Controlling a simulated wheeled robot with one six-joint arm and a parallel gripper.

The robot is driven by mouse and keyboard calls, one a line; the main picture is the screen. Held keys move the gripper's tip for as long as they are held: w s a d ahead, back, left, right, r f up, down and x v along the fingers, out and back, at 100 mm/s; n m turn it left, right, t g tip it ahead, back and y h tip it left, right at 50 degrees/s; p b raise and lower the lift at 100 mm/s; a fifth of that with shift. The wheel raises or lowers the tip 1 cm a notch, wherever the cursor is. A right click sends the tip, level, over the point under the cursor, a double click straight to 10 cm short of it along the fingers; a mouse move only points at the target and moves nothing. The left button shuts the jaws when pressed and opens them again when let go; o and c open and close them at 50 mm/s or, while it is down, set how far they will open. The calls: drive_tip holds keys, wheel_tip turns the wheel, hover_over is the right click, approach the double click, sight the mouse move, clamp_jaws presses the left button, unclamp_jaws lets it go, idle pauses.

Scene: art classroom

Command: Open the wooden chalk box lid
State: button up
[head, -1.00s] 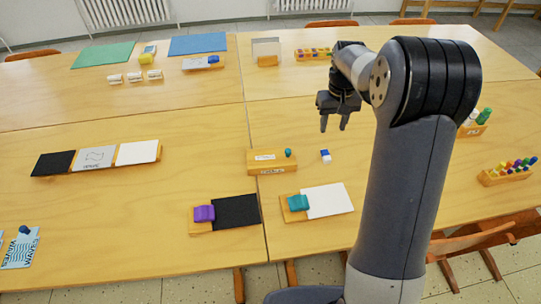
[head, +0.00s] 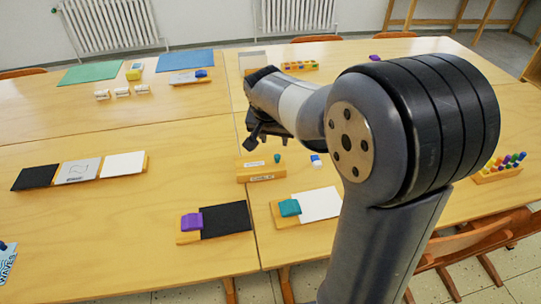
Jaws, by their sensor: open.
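A small wooden box (head: 250,178) stands near the seam of the tables in the head view. It has a pale label on top, a dark label on its front that I cannot read clearly, and a teal knob (head: 277,158) at its right end. It looks closed. My gripper (head: 254,142) hangs just behind and above the box in the picture, angled downward. It is open and holds nothing that I can see. Its far finger is partly hidden, and I see no contact with the box.
A small blue-and-white block (head: 316,160) lies right of the box. In front are a purple eraser (head: 191,222) beside a black panel and a teal eraser (head: 289,208) beside a white panel. A rack of coloured pegs (head: 498,175) stands at right.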

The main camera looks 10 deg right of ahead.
sight(277, 156)
drive_tip(key=x, duration=1)
drive_tip(key=shift+b, duration=0.4)
drive_tip(key=shift+s, duration=0.1)
drive_tip(key=shift+c, duration=0.5)
clamp_jaws()
